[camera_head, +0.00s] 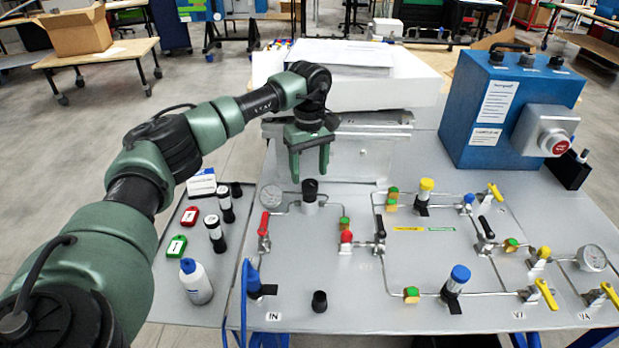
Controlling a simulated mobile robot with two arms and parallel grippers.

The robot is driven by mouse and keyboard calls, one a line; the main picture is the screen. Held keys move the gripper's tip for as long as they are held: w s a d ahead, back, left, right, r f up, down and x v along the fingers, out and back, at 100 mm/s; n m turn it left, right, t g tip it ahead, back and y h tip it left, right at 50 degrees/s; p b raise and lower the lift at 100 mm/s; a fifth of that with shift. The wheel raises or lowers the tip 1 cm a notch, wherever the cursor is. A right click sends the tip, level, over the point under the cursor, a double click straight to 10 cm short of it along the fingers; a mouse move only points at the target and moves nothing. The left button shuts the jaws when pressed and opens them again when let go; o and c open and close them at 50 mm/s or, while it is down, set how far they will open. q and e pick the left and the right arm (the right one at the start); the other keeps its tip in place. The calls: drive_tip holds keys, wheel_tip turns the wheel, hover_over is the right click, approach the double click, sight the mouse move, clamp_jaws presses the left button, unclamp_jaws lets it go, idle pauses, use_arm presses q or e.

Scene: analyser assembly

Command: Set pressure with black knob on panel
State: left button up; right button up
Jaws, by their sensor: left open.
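The grey panel (330,260) carries thin tubing and several valves. A black knob (310,187) tops a silver fitting near the panel's back edge. My left gripper (309,172) points down with its two green fingers apart and nothing between them. In the picture its fingertips are just above the black knob; I cannot tell the exact gap. Another small black cap (319,301) stands near the panel's front. My right gripper is out of view.
A blue box with a red button (509,110) stands at the back right. A white bottle (195,281) and black vials (215,233) stand at the left. A red-handled valve (264,232), yellow knob (426,185) and blue knob (460,273) rise from the panel.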

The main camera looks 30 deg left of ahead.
sight(310, 182)
use_arm(q)
wheel_tip(310, 182, up, 5)
idle(0.3)
idle(0.4)
